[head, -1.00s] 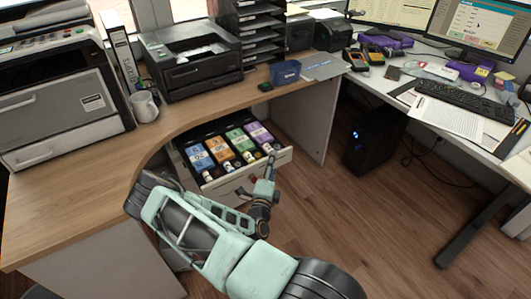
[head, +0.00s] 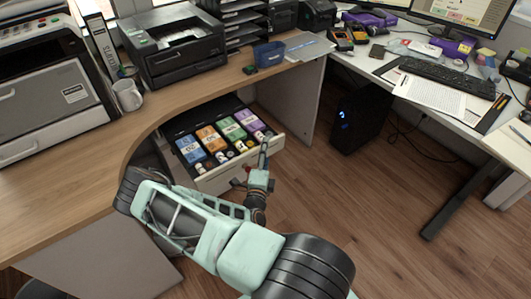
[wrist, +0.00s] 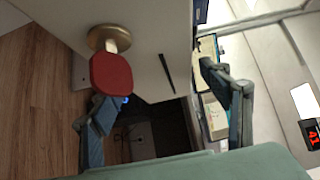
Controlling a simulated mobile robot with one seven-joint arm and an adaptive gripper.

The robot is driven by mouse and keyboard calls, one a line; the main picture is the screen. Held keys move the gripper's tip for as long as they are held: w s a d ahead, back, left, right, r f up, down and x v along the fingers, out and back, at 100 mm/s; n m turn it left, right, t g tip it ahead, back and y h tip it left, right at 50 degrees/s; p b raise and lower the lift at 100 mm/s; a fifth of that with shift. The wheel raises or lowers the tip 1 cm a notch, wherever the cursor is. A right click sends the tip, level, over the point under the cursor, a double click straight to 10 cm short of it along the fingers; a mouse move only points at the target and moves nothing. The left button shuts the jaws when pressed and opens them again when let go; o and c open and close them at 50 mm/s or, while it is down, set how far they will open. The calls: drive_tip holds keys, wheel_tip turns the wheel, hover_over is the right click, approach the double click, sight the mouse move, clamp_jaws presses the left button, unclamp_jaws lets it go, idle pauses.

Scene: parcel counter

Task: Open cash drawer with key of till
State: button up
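The cash drawer (head: 225,177) stands pulled out under the wooden desk, showing a tray with blue, orange, green and purple banknotes and coins in front. In the wrist view, the till key (wrist: 110,72) has a red head and sits in a round brass lock on the pale drawer front (wrist: 150,40). My gripper (head: 262,160) is at the right part of the drawer front. The wrist view shows its fingers (wrist: 155,82) spread apart, one beside the key and the other by the drawer's top edge. Whether either finger touches is unclear.
The wooden desk (head: 60,190) curves around above the drawer and holds a printer (head: 172,45), a mug (head: 127,95) and a blue bin (head: 270,53). A black computer tower (head: 358,118) stands to the right. Open wooden floor (head: 350,200) lies in front.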

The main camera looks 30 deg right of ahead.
drive_tip(key=v, duration=1.2)
idle(0.4)
